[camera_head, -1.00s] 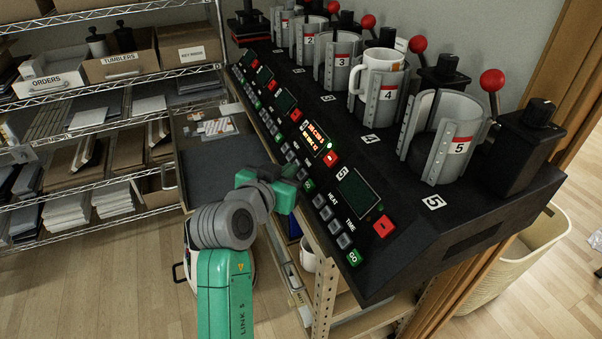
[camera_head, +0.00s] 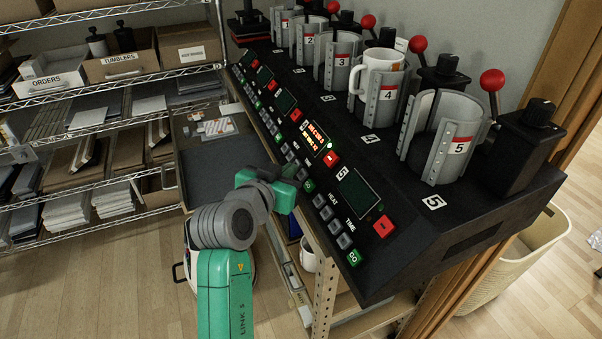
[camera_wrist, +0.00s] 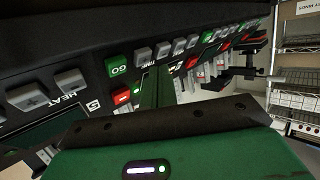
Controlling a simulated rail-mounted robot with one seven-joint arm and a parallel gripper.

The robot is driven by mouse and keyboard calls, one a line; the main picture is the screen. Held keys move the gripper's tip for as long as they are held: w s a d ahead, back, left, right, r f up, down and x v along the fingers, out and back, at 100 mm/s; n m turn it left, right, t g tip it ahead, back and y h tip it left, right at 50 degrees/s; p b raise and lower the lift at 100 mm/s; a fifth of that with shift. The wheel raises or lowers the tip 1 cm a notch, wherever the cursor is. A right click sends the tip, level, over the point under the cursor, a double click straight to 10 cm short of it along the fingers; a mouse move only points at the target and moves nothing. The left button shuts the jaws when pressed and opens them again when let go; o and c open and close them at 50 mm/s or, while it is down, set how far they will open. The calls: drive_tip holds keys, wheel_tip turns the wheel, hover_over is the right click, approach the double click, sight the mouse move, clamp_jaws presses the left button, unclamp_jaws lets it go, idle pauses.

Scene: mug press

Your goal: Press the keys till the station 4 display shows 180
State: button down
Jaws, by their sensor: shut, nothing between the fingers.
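The station 4 display (camera_head: 316,138) is lit with orange characters too small and blurred to read; a green light glows beside it. A white mug (camera_head: 378,76) sits in the station 4 press. My green gripper (camera_head: 284,192) is at the front edge of the console, by the key rows left of the station 5 keys. It is shut and empty; its fingertips cannot be made out. In the wrist view, its housing (camera_wrist: 180,155) fills the bottom, with a green GO key (camera_wrist: 118,67) and a red key (camera_wrist: 123,97) beyond. Contact with a key cannot be told.
The station 5 display (camera_head: 359,192) is dark, with grey HEAT and TIME keys (camera_head: 333,220) below it. Presses with red-knobbed levers line the console's back. Wire shelves (camera_head: 90,120) stand at left, a cream bin (camera_head: 515,260) at right.

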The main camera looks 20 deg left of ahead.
drive_tip(key=shift+f, duration=0.1)
drive_tip(key=shift+w+d+f, duration=0.2)
drive_tip(key=shift+d, duration=0.05)
drive_tip(key=shift+w+d+f+b, duration=0.2)
drive_tip(key=shift+d+f+b, duration=0.15)
drive_tip(key=shift+b, duration=0.1)
idle(0.6)
drive_tip(key=shift+a, duration=0.1)
drive_tip(key=shift+s+a+r+p, duration=0.35)
drive_tip(key=shift+s+a+r, duration=0.1)
drive_tip(key=shift+r, duration=0.15)
drive_tip(key=shift+r, duration=0.1)
drive_tip(key=s+a+r+p, duration=0.2)
drive_tip(key=r, duration=0.1)
drive_tip(key=shift+s+a+r, duration=0.1)
drive_tip(key=shift+a+r, duration=0.05)
drive_tip(key=shift+a, duration=0.25)
idle(0.8)
